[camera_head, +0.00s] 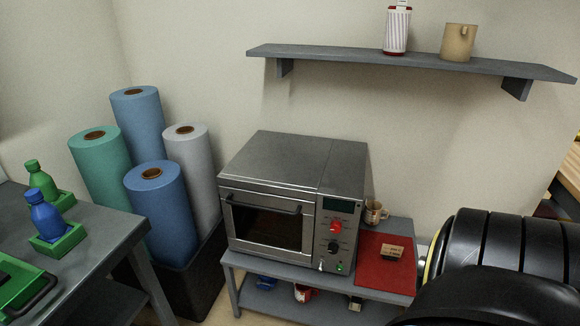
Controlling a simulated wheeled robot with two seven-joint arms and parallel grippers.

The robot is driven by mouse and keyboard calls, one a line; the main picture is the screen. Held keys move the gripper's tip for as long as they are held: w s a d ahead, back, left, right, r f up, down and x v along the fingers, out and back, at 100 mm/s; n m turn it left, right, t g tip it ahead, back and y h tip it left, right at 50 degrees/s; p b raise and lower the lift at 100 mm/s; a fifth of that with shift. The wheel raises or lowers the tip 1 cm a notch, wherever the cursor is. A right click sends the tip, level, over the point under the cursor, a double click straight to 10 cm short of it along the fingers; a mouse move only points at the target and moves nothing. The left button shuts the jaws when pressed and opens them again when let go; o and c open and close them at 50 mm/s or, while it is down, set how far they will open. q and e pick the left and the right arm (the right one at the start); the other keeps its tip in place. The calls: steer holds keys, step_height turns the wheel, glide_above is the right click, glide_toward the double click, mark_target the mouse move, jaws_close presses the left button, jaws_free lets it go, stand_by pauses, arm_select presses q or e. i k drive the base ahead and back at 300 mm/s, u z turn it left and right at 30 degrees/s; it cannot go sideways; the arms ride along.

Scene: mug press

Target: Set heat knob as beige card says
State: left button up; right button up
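A grey metal oven (293,190) stands on a low grey table, its door closed. Its right panel has a red knob (336,227) above a black knob (334,247), under a dark display (338,204). A small beige card (392,252) is on a red mat (372,274) right of the oven; its markings are too small to read. Which knob sets the heat cannot be told. A black part of my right arm fills the lower right; no gripper fingers show. My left gripper is not in view.
A patterned mug (375,212) stands behind the mat. A wall shelf (400,63) holds a striped container (397,31) and a tan mug (458,42). Rolls stand left of the oven. A table (110,232) at left holds green and blue bottles. The floor before the oven is mostly out of view.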

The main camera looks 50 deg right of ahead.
mark_target(335, 227)
steer(key=z, duration=0.4)
steer(key=i, duration=0.9)
steer(key=z, duration=0.85)
